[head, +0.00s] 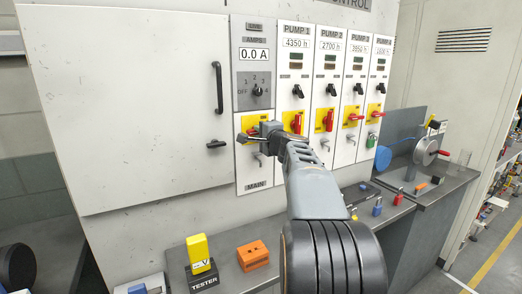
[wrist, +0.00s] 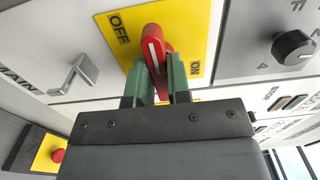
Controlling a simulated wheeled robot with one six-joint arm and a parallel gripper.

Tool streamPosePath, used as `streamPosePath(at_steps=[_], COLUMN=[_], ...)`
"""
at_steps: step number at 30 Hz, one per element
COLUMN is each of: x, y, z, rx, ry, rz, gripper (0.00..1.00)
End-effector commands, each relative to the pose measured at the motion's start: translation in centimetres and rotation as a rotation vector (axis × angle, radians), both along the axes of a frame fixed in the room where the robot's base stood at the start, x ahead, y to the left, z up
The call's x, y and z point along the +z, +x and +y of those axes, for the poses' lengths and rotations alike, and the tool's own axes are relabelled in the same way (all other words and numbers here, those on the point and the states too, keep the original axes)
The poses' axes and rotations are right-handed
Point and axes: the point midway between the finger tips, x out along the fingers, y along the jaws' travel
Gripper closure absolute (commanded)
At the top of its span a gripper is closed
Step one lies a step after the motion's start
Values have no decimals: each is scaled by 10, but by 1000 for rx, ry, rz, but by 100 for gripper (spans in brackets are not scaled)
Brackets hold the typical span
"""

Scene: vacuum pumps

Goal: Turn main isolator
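The main isolator is a red handle (wrist: 152,45) on a yellow plate (wrist: 187,28) marked OFF and ON, on the MAIN column of the control panel. In the wrist view the handle has a white line and stands between the two green fingers of my gripper (wrist: 160,82). The fingers look closed against its sides, and their tips hide its lower part. In the head view my gripper (head: 268,131) covers much of the yellow plate (head: 250,121). Only a bit of red shows there, so the handle's exact angle is hard to read.
A grey selector knob (head: 258,91) sits above the isolator and a metal hook (head: 262,159) below it. Pump columns with red handles, such as pump 1's (head: 296,123), stand close to the right. A black door handle (head: 217,88) is left. A bench carries a yellow tester (head: 200,253).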

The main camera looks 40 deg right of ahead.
Motion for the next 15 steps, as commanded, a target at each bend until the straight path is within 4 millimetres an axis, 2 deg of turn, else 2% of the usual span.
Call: streamPosePath(at_steps=[1,8,15], x=[0,1,0], y=[0,0,0], z=[0,0,0], rx=[0,1,1], ry=[10,17,20], rz=[0,0,0], gripper=[78,56,55])
